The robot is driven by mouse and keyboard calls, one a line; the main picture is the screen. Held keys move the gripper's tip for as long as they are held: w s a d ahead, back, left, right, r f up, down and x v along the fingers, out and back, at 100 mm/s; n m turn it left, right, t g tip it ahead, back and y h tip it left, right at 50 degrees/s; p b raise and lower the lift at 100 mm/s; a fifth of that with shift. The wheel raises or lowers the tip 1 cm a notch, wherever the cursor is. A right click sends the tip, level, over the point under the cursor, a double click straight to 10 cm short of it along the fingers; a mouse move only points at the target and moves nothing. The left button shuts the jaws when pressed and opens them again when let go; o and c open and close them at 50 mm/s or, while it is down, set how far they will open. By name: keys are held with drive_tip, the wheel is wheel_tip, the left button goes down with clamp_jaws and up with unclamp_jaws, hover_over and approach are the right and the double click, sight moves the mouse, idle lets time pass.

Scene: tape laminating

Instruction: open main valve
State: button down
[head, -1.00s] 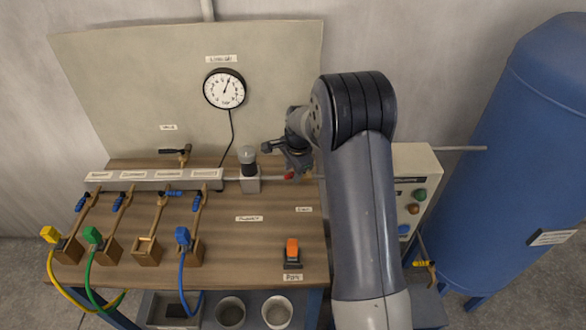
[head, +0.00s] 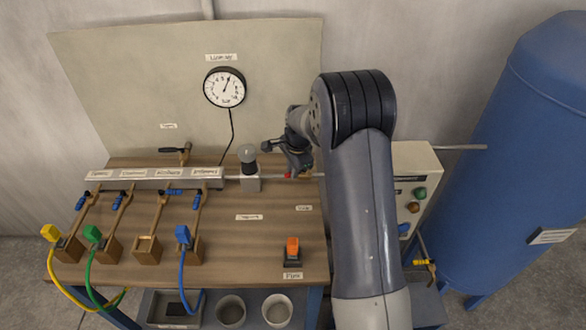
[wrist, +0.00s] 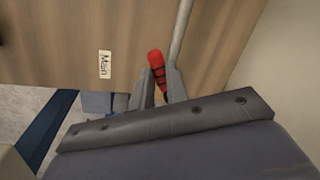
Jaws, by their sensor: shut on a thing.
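The main valve's red handle (wrist: 155,62) shows in the wrist view beside the grey pipe (wrist: 184,30) and at a slight angle to it. My gripper (wrist: 160,84) is shut around the handle's lower part, with a finger on each side. In the head view, the red tip (head: 288,175) shows just below my gripper (head: 298,168), near the bench's right edge. The valve body is hidden behind my gripper and arm. A label reading "Main" (wrist: 104,64) is left of the handle in the wrist view.
A round gauge (head: 224,88) is on the back panel. A regulator with a grey knob (head: 247,154) stands close left of my gripper. An orange switch (head: 292,247) is at the bench front. The control box (head: 410,160) and blue tank (head: 515,150) are at right.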

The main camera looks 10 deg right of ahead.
drive_tip(key=shift+w, duration=0.1)
drive_tip(key=shift+w+a+m+h+b, duration=0.15)
drive_tip(key=shift+w+m+b, duration=0.2)
drive_tip(key=shift+m, duration=0.65)
drive_tip(key=shift+w+m+h+b, duration=0.2)
drive_tip(key=shift+w+m+b, duration=0.15)
drive_tip(key=shift+m, duration=0.65)
drive_tip(key=shift+w+a+m+h+b, duration=0.15)
drive_tip(key=shift+w+m+b, duration=0.2)
drive_tip(key=shift+m, duration=0.65)
drive_tip(key=shift+d, duration=0.1)
drive_tip(key=c, duration=1.4)
unclamp_jaws()
drive_tip(key=shift+r, duration=0.15)
drive_tip(key=r, duration=0.3)
drive_tip(key=s+r+b, duration=0.1)
drive_tip(key=r, duration=0.3)
drive_tip(key=s+r, duration=0.1)
drive_tip(key=r, duration=0.2)
drive_tip(key=shift+a+r+b, duration=0.2)
drive_tip(key=shift+b, duration=0.1)
